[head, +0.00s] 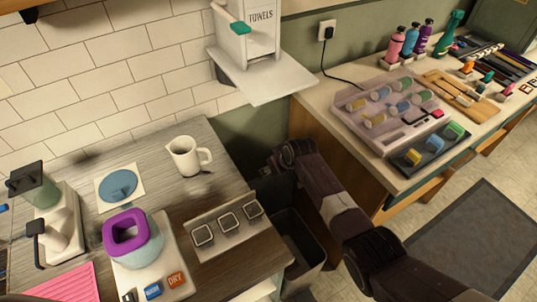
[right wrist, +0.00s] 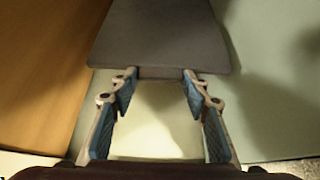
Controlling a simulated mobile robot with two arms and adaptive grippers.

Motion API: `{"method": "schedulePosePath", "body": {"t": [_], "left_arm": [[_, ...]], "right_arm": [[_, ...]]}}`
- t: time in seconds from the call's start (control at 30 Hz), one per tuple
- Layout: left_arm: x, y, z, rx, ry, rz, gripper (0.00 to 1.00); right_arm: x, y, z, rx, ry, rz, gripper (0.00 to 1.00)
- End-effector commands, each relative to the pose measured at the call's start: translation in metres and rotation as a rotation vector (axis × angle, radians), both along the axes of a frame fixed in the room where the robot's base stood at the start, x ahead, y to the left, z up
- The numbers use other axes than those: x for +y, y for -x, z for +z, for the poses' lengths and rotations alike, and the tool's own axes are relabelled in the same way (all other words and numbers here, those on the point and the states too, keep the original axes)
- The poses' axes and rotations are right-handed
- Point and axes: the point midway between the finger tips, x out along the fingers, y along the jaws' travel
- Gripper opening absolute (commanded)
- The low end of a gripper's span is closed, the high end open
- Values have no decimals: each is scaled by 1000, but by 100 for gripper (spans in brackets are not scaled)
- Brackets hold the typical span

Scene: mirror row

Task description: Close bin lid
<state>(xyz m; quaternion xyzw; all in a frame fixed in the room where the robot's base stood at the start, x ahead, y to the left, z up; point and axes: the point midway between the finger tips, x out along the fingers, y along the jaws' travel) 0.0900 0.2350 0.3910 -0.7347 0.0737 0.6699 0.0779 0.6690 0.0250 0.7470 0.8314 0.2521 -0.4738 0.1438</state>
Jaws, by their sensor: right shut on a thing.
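The dark bin (head: 303,262) stands in the gap between the two counters in the head view, with its opening showing. A dark panel that looks like its raised lid (head: 277,193) shows at the back of the bin, partly behind my right arm. In the right wrist view the grey lid (right wrist: 160,38) fills the upper middle. My right gripper (right wrist: 160,78) has its two blue-padded fingers at the lid's near edge, shut on it. In the head view the right fingers are hidden behind my arm. My left gripper is in neither view.
The left counter holds a white pitcher (head: 186,156), a purple-topped container (head: 132,232) and a tray with square frames (head: 226,228) near the bin. The right counter holds a clear organizer (head: 385,104).

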Motion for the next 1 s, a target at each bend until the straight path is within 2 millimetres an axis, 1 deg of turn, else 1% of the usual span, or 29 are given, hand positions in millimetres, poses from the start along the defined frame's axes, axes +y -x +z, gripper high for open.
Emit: {"method": "schedulePosePath", "body": {"t": [0.03,0.1,0.3,0.4,0.57,0.83,1.0], "left_arm": [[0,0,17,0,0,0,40],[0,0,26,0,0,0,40],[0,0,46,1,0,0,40],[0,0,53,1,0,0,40],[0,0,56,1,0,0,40],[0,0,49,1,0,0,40],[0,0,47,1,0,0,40]], "right_arm": [[-5,8,5,-5,-8,-2,0],[-9,15,4,-23,-21,-2,0],[-22,33,0,-82,-59,-2,0],[-29,44,-3,-116,-81,-1,0],[-42,63,-10,-175,-119,-1,0],[-65,98,-24,-290,-194,1,0],[-75,113,-30,-291,-195,1,0]]}}
